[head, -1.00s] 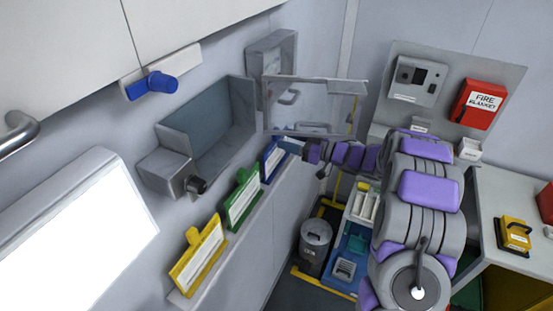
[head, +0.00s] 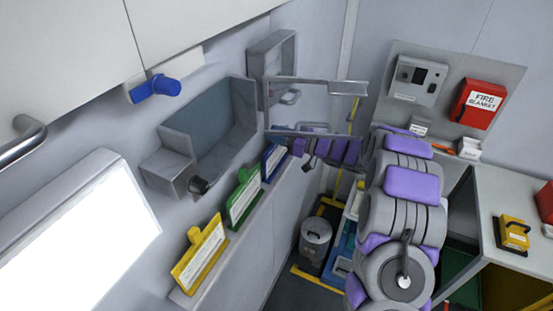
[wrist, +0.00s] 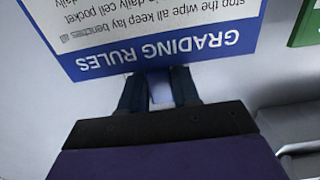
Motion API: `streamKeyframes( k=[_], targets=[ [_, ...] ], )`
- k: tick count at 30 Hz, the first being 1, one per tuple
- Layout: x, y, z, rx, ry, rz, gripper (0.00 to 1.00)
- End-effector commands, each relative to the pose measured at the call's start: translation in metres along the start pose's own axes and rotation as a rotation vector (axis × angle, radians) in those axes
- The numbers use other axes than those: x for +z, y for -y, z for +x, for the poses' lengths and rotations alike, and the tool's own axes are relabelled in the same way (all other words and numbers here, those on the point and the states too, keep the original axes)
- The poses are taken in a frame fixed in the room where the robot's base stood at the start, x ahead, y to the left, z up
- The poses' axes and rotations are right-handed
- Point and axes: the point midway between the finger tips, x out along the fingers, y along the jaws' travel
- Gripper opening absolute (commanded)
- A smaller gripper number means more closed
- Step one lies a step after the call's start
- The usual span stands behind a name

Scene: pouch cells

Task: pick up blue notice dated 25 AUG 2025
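The blue notice (head: 274,162) stands on the wall ledge in the head view, past the green and yellow notices. In the wrist view the blue-bordered notice (wrist: 150,38) appears upside down, headed "GRADING RULES"; no date is readable. My gripper (wrist: 160,88) is at its header edge, with the two dark fingers apart. A narrow blue and pale strip shows between them; I cannot tell whether the fingers touch it. In the head view my purple wrist (head: 300,147) is just right of the blue notice, and the fingertips are hard to make out.
The green notice (head: 243,198) and yellow notice (head: 200,256) stand nearer on the ledge (head: 228,256). An open wall box (head: 210,125) and a clear hinged panel (head: 315,105) are above and close to my arm. A grey bin (head: 314,240) stands on the floor below.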

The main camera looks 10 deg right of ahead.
Motion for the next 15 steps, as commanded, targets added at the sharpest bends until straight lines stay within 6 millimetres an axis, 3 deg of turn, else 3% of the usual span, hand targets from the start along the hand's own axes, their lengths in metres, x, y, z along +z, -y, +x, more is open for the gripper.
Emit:
streamKeyframes(
  k=[9, 15],
  targets=[
    [0.0001, -0.0001, -0.0001, 0.0, 0.0, 0.0, 0.0],
    [0.0001, 0.0, -0.0001, 0.0, 0.0, 0.0, 0.0]
  ],
)
